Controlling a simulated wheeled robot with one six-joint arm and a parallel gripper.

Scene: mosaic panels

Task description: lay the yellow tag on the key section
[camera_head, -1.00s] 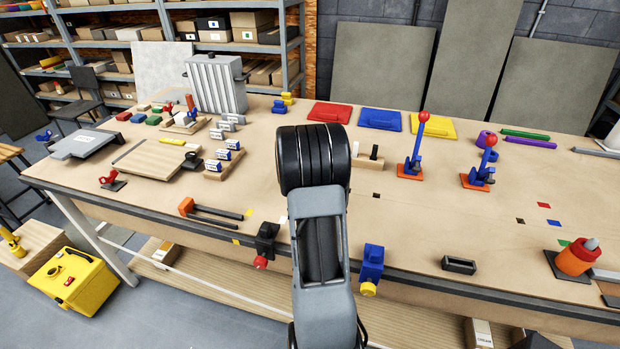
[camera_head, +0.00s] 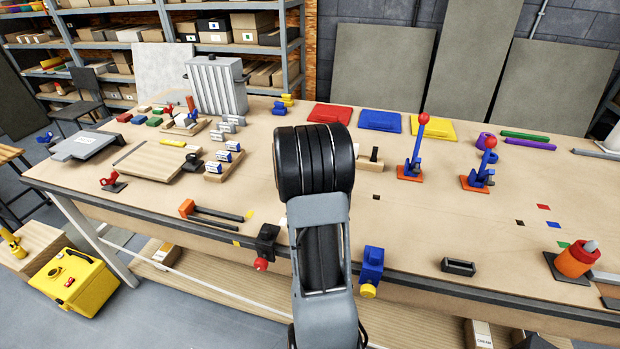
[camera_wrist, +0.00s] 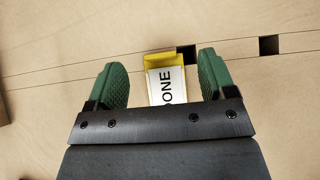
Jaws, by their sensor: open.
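The yellow tag (camera_wrist: 160,61) lies on the wooden surface in the wrist view. It bears a white label (camera_wrist: 167,86) with dark letters, of which "ONE" is readable; its near end is hidden by the gripper body. My gripper (camera_wrist: 159,65) is open, its two green-padded fingers on either side of the tag with a gap to each. In the head view my arm hides the gripper and the tag. I cannot tell which area is the key section; the wrist view shows thin lines and a dark square (camera_wrist: 269,45) on the surface.
On the bench (camera_head: 420,215) stand blue levers with red knobs (camera_head: 423,119) and (camera_head: 491,142). Red (camera_head: 329,113), blue (camera_head: 380,121) and yellow (camera_head: 433,129) pads lie at the back. A small black tray (camera_head: 458,267) sits near the front edge. The middle right is mostly clear.

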